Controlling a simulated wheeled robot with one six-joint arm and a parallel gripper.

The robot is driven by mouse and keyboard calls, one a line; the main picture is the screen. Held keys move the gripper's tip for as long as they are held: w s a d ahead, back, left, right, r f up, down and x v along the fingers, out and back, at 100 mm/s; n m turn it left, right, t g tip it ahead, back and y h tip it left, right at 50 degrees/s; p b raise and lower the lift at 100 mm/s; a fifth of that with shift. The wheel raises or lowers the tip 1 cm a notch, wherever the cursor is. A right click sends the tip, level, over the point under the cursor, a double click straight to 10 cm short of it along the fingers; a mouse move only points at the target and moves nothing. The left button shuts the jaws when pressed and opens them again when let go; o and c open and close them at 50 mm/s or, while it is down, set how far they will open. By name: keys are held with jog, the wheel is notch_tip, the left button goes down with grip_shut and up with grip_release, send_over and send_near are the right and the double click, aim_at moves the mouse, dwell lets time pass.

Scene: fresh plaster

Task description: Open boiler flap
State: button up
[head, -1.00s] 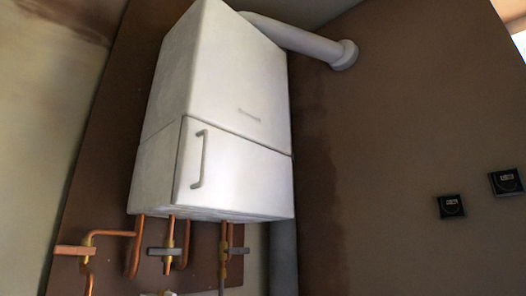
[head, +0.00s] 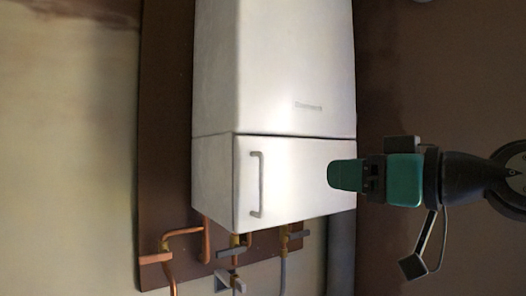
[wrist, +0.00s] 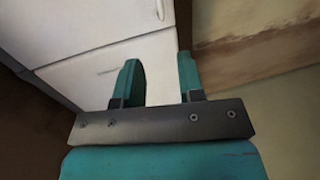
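The white boiler (head: 275,70) hangs on a brown panel, its flap (head: 295,175) shut flush in the lower front. A grey vertical bar handle (head: 256,185) is on the flap's left side. My gripper (head: 345,175) reaches in from the right, its teal fingers in front of the flap's right part, to the right of the handle. In the wrist view, my gripper (wrist: 160,72) has its two fingers apart with nothing between them. The handle (wrist: 160,9) shows at the top there, beyond the fingertips. The flap (wrist: 90,25) lies above the seam in that view.
Copper pipes (head: 205,240) and valves (head: 233,252) are below the boiler. A grey vertical pipe (head: 341,250) runs down at its lower right. Bare plaster wall (head: 70,150) lies to the left. The space in front of the handle looks clear.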

aim_at(262, 169)
jog(key=p+x, duration=0.5)
jog(key=x, duration=1.1)
jog(key=shift+p, duration=0.4)
jog(key=shift+w+a+f, duration=0.15)
jog(key=shift+w+a, duration=0.25)
grip_shut()
